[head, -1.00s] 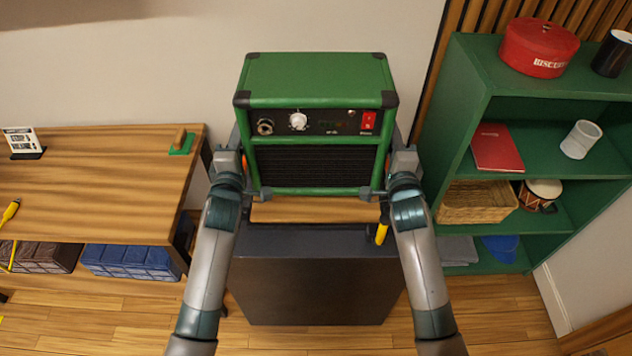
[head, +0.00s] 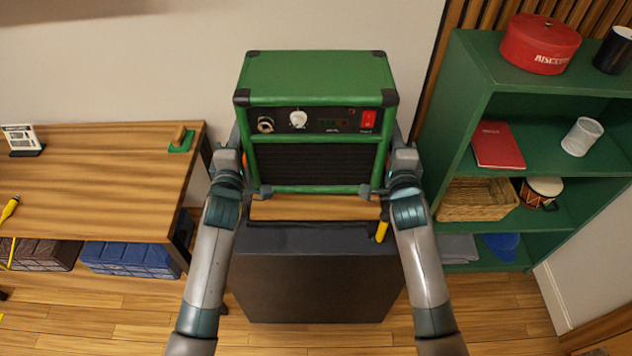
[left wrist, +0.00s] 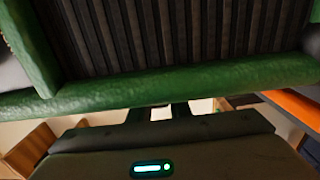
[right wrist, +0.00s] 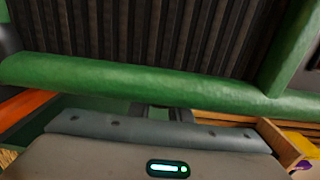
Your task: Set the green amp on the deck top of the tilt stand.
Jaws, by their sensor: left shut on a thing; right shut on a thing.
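The green amp (head: 315,162) is upright in the head view, its knob panel and black grille facing me. My left gripper (head: 262,190) is shut on its lower left side, and my right gripper (head: 380,190) on its lower right side. Both wrist views show the amp's green lower edge, in the left (left wrist: 170,88) and in the right (right wrist: 150,84), across the fingers. The tilt stand's wooden deck top (head: 315,208) shows just below the amp's front edge, above a dark body (head: 315,285). Its far part is hidden by the amp. I cannot tell whether they touch.
A wooden table (head: 100,180) stands left, with a blue crate-like block (head: 130,259) below. A green shelf (head: 455,120) stands close on the right. A wall is behind the amp.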

